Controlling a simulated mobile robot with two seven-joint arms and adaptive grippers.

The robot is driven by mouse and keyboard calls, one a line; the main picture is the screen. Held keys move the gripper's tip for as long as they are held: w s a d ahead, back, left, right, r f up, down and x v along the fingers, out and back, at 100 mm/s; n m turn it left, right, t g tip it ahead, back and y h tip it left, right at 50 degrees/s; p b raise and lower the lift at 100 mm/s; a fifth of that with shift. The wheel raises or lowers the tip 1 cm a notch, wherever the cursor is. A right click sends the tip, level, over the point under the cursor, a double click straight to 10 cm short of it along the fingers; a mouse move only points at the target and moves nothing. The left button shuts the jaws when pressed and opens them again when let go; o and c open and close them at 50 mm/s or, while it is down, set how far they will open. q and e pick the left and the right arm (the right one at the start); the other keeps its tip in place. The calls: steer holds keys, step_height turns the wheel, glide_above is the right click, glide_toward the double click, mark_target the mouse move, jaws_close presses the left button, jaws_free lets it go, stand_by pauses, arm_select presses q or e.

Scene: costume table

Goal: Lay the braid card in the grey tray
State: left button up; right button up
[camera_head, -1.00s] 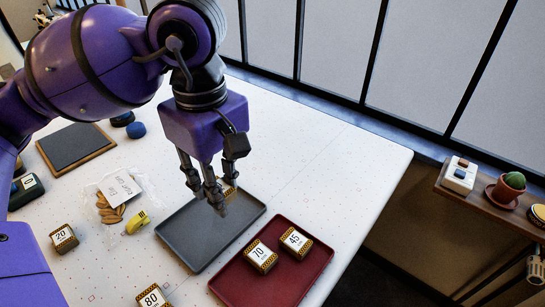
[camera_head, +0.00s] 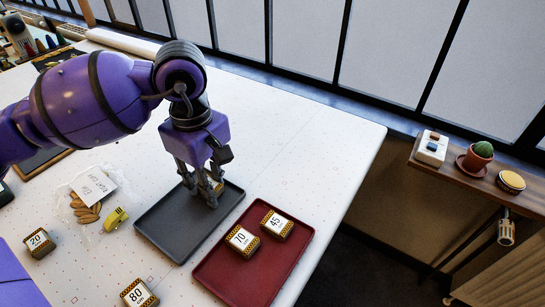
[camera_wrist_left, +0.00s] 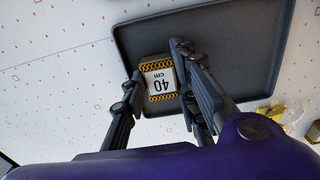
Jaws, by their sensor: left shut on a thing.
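The grey tray (camera_head: 172,236) lies on the white table in the head view. It fills the upper right of the wrist view (camera_wrist_left: 215,45). My left gripper (camera_head: 211,198) points down at the tray's far right part. In the wrist view, my left gripper (camera_wrist_left: 160,103) is shut on a braid card (camera_wrist_left: 160,79) reading "40 cm", white with black and gold braid-patterned edges. The card overlaps the tray's edge in that view. Whether it touches the tray I cannot tell. The fingers mostly hide it in the head view. My right gripper is not in view.
A dark red tray (camera_head: 225,277) beside the grey one holds cards "70" (camera_head: 242,241) and "45" (camera_head: 277,224). Cards "20" (camera_head: 39,243) and "80" (camera_head: 139,294) lie on the table. A yellow item (camera_head: 116,219) and a clear bag (camera_head: 88,200) sit left of the grey tray.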

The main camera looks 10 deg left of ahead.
arm_select(q)
steer(key=shift+f, duration=0.35)
steer(key=o, duration=0.6)
steer(key=shift+r, duration=0.1)
steer(key=shift+o, duration=0.2)
steer(key=shift+r, duration=0.1)
step_height(320, 180, up, 12)
steer(key=shift+r, duration=0.1)
